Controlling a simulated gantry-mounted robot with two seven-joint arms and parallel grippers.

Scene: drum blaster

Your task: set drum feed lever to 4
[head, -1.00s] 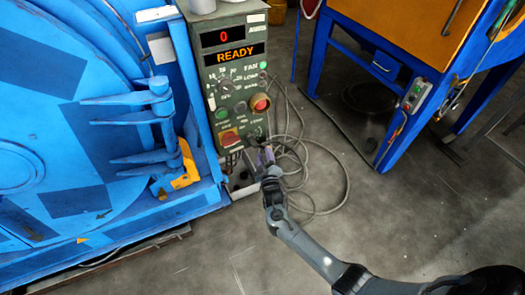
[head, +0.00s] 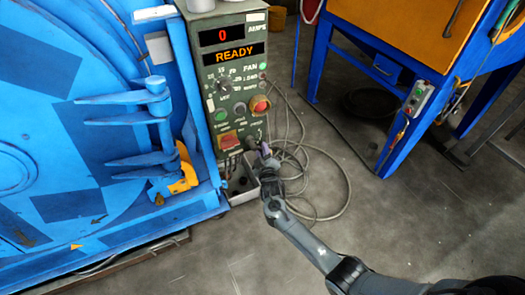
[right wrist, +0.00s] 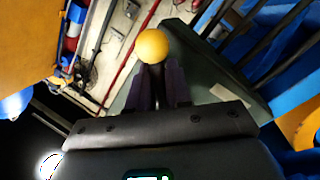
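The green control panel (head: 238,92) shows 0 AMPS and READY. The drum feed lever cannot be made out clearly. A small dark control (head: 254,134) sits at the panel's lower right, partly hard to tell from my fingers. My right gripper (head: 265,150) is just right of and below that control, close to the panel's lower right edge. A round yellow thing (right wrist: 152,45) shows just beyond the fingertips. Contact cannot be told. My left gripper is not in view.
A red stop button (head: 260,104) sits just above the small control, and a red switch (head: 229,141) is to its left. A selector dial (head: 224,85) is higher up. Cables (head: 318,180) lie on the floor at right. The blue drum machine (head: 60,130) fills the left.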

